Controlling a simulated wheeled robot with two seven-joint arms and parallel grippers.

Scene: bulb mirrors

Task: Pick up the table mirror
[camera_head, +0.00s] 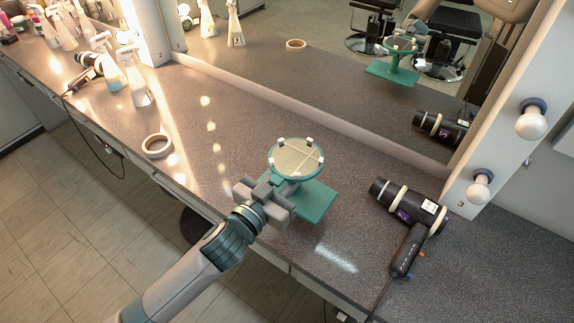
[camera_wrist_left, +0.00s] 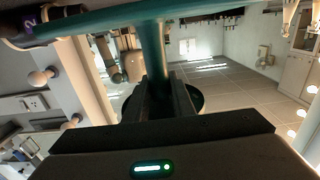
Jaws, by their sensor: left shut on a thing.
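The table mirror (camera_head: 296,157) has a round, pale face with small white clips, a teal rim and a flat teal base (camera_head: 316,203). It is upright on the grey counter or just above it; I cannot tell which. My left gripper (camera_head: 270,190) reaches it from the lower left and is shut on its stem, below the round face. In the left wrist view the teal stem (camera_wrist_left: 152,48) runs down between the dark fingers (camera_wrist_left: 160,98). The gripper hides part of the stem. My right gripper is not in view.
A black hair dryer (camera_head: 408,210) lies right of the mirror. A tape roll (camera_head: 157,146) and spray bottles (camera_head: 137,85) are to the left. The wall mirror (camera_head: 300,75) edges the counter behind, with bulbs (camera_head: 479,188) at right. Bare counter (camera_head: 225,125) lies between roll and mirror.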

